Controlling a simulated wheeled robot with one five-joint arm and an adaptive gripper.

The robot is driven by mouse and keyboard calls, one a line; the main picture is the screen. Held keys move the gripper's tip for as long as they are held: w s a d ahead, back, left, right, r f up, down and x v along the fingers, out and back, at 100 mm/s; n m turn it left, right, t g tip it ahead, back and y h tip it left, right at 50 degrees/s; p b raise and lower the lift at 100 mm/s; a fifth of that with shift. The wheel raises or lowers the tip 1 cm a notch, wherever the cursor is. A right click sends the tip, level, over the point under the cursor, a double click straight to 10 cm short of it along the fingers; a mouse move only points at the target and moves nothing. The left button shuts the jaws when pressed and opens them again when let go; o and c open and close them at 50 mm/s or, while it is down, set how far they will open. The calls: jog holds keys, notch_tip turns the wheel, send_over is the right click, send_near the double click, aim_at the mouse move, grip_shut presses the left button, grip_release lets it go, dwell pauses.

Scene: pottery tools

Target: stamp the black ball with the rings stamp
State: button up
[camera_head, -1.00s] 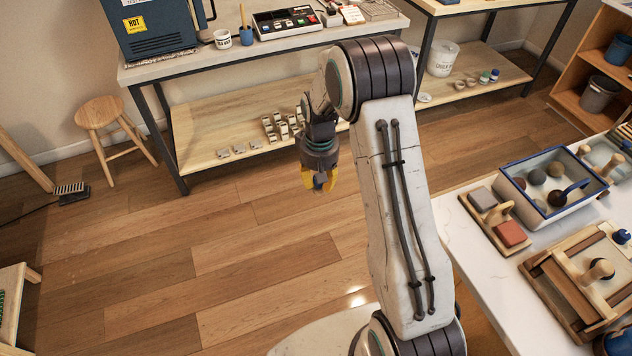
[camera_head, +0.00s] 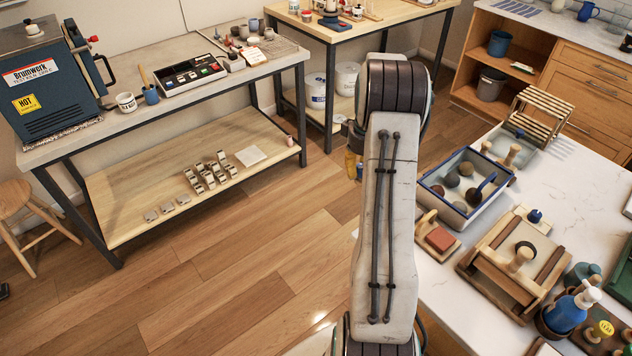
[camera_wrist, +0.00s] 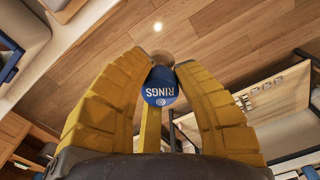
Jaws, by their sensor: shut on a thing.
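My gripper (camera_wrist: 160,62) is shut on the rings stamp (camera_wrist: 160,90), whose blue end reads "RINGS" between the yellow fingers in the wrist view. I cannot tell for sure which ball is black. My gripper is apart from the tray, to its left.
A red block (camera_head: 439,239) on a wooden board and a wooden press (camera_head: 520,258) stand on the worktop near the tray. A blue kiln (camera_head: 50,85) stands on the left bench. The wooden floor (camera_head: 250,270) between the benches is clear.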

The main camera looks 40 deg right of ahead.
jog(key=s+d+r+m+p, duration=0.1)
jog(key=s+d+r, duration=0.3)
jog(key=s+d, duration=0.65)
jog(key=s+d+r+m+p, duration=0.1)
jog(key=s+d+r, duration=0.15)
jog(key=s, duration=0.55)
jog(key=s+d+r+m+p, duration=0.15)
jog(key=s+d, duration=0.25)
jog(key=s, duration=0.4)
jog(key=s+d+r, duration=0.3)
jog(key=s+d, duration=0.1)
jog(key=s, duration=0.4)
jog(key=shift+s+a+f+b, duration=0.1)
jog(key=shift+s+f+b, duration=0.8)
jog(key=shift+f, duration=0.95)
jog(key=shift+s+f+b, duration=0.7)
jog(key=shift+f+b, duration=0.35)
jog(key=shift+f, duration=0.8)
jog(key=shift+s+a+f+b, duration=0.1)
jog(key=shift+s+f+b, duration=0.8)
jog(key=shift+f, duration=0.95)
jog(key=shift+w+f+b, duration=0.1)
jog(key=shift+f+b, duration=0.5)
jog(key=shift+f, duration=0.2)
jog(key=shift+r, duration=0.15)
jog(key=shift+r+p, duration=2.55)
jog(key=shift+r, duration=0.45)
